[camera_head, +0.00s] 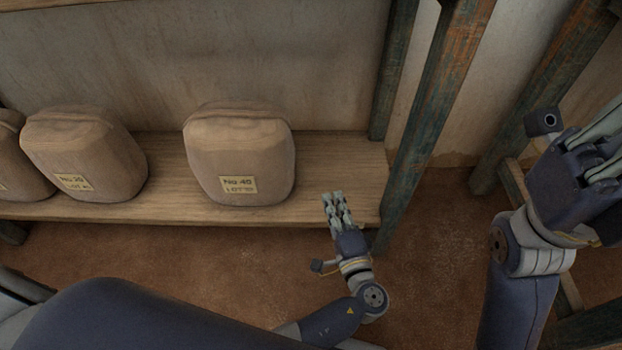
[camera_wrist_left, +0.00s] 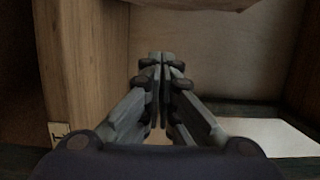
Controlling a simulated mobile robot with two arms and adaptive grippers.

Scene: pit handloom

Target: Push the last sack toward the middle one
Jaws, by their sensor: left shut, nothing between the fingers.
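The last sack (camera_head: 240,165), tan and labelled "No 40", stands upright at the right of the row on a wooden shelf (camera_head: 340,165). The middle sack (camera_head: 85,150) stands to its left, with a clear gap between them. My left gripper (camera_head: 333,197) is shut and empty, right of the last sack near the shelf's front edge and apart from it in the head view. The left wrist view shows its closed fingers (camera_wrist_left: 160,58), with a tan labelled surface, apparently the last sack (camera_wrist_left: 88,75), to their left. My right gripper (camera_head: 606,130) is cut off at the right edge.
A third sack (camera_head: 15,165) is partly cut off at the left, close to the middle one. A worn blue-green post (camera_head: 425,120) stands right of my left gripper. A plaster wall (camera_head: 250,60) backs the shelf. The shelf between the middle and last sacks is bare.

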